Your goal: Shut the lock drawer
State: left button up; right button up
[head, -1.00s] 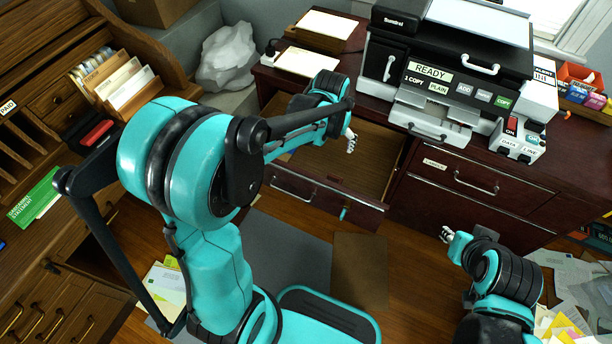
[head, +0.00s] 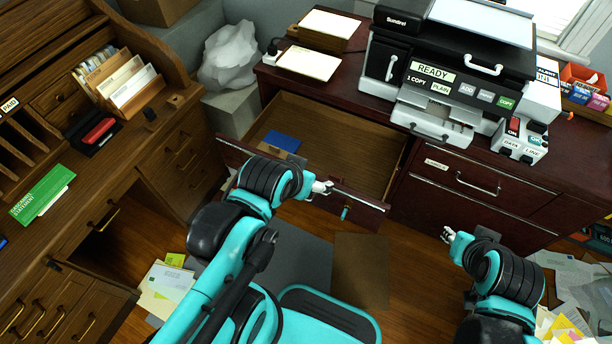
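The lock drawer (head: 335,152) of the dark red desk stands pulled open, its wooden inside showing. A teal piece, perhaps a key, sticks out from its front panel (head: 366,205). My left gripper (head: 322,188) is at the top edge of this front panel, near its middle; I cannot tell whether it touches. Its fingers are small here and their opening is unclear. My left forearm hides the left part of the front. My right gripper (head: 447,235) is apart from the drawer, in front of the closed drawers to the right; its opening is unclear.
A blue item (head: 282,141) lies in the drawer's left part. The printer (head: 450,75) stands on the desk above. A closed drawer with a handle (head: 478,185) is to the right. A wooden roll-top desk (head: 120,180) is at the left. Papers (head: 575,285) litter the floor at right.

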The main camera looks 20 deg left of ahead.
aim_at(368, 154)
jog(key=j+u, duration=0.1)
jog(key=u, duration=0.35)
jog(key=i+u, duration=0.15)
jog(key=u, duration=0.25)
jog(key=j+u, duration=0.1)
jog(key=u, duration=0.35)
jog(key=i+u, duration=0.15)
jog(key=u, duration=0.3)
jog(key=i+u, duration=0.1)
jog(key=u, duration=0.35)
